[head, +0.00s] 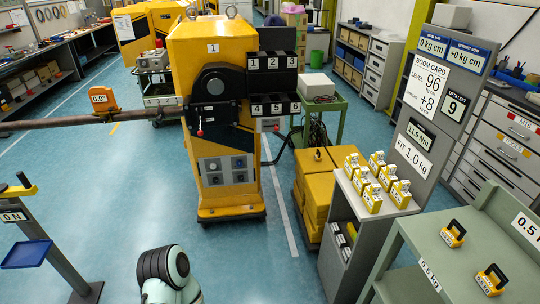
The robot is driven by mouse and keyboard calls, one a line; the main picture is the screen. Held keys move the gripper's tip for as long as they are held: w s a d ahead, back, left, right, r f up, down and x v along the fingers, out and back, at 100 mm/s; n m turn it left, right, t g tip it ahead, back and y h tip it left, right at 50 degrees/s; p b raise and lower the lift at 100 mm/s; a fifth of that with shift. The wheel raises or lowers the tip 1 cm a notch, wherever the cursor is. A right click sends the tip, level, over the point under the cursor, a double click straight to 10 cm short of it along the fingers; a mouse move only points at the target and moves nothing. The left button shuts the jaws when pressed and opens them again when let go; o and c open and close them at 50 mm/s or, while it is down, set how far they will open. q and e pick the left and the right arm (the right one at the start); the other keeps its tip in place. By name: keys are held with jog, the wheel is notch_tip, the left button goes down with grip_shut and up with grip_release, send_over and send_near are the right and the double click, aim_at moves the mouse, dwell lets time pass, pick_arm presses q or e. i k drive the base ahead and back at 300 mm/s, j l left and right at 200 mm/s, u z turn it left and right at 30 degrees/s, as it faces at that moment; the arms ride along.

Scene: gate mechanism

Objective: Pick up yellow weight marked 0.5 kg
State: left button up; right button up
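Two small yellow weights with dark handles, a far one (453,236) and a near one (489,281), stand apart on the grey-green bench (424,236) at the lower right. The label on the bench's front edge reads 0.5 kg; the marks on these two weights are too small to read. Several other yellow weights (372,198) stand in two rows on a grey rack (347,189) left of the bench; their marks are also unclear. Neither of my grippers shows. Only a white and black piece of my arm is visible at the bottom, left of the bench and well away from it.
A yellow gate machine (212,110) with a long boom (90,119) to the left stands ahead. Yellow blocks (316,200) stand beside the rack. A sign board (432,95) reading FIT 1.0 kg rises behind the rack. Blue floor (255,265) is free in front.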

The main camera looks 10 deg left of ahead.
aim_at(317, 156)
jog(key=i+j+u, duration=0.1)
jog(key=i+j, duration=0.25)
jog(key=i+j+u, duration=0.15)
jog(key=i+j, duration=0.15)
jog(key=i, duration=0.25)
jog(key=i+j+u, duration=0.1)
jog(key=i+j, duration=0.15)
jog(key=i, duration=0.25)
jog(key=i+j+u, duration=0.1)
jog(key=i, duration=0.4)
jog(key=i+l, duration=0.15)
jog(key=i, duration=0.3)
jog(key=i+l+u, duration=0.1)
jog(key=i, duration=0.35)
jog(key=i+l, duration=0.25)
jog(key=i, duration=0.2)
jog(key=j+u, duration=0.05)
